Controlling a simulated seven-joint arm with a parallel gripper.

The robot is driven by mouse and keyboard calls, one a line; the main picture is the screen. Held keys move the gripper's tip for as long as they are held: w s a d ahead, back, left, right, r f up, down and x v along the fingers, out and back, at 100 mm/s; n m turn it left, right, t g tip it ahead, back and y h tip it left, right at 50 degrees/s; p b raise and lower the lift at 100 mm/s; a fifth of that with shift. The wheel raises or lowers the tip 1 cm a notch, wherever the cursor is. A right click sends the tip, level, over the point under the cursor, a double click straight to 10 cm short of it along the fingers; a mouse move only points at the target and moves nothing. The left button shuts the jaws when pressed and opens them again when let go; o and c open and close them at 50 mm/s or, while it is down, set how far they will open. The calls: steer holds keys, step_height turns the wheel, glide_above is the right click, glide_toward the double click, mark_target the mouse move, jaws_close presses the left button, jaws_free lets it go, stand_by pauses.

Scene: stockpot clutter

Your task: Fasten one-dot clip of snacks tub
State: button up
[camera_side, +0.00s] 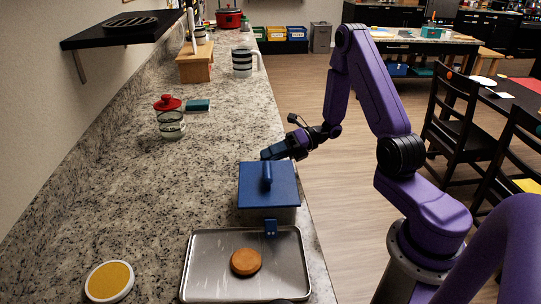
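A tub with a square blue lid (285,186) and a blue bar handle on top stands near the counter's right edge. My gripper (265,155) is at the far edge of the lid, pointing left. It is too small to tell whether it touches the tub or its far-side clip, or whether its fingers are open. The far side of the tub is hidden.
A metal tray (209,270) with a round brown bun (246,262) lies close in front of the tub. A yellow-topped round dish (109,281), a red-lidded jar (171,122), a teal block (198,105) and a striped mug (243,64) stand around. The counter left of the tub is clear.

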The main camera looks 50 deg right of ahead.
steer(key=shift+s+a+r+n+h, duration=0.15)
steer(key=shift+r+n+h, duration=0.2)
steer(key=shift+n, duration=0.25)
steer(key=o, duration=1.1)
steer(key=shift+c, duration=0.2)
steer(key=v, duration=1.7)
steer(key=shift+d, duration=0.2)
steer(key=shift+c, duration=0.3)
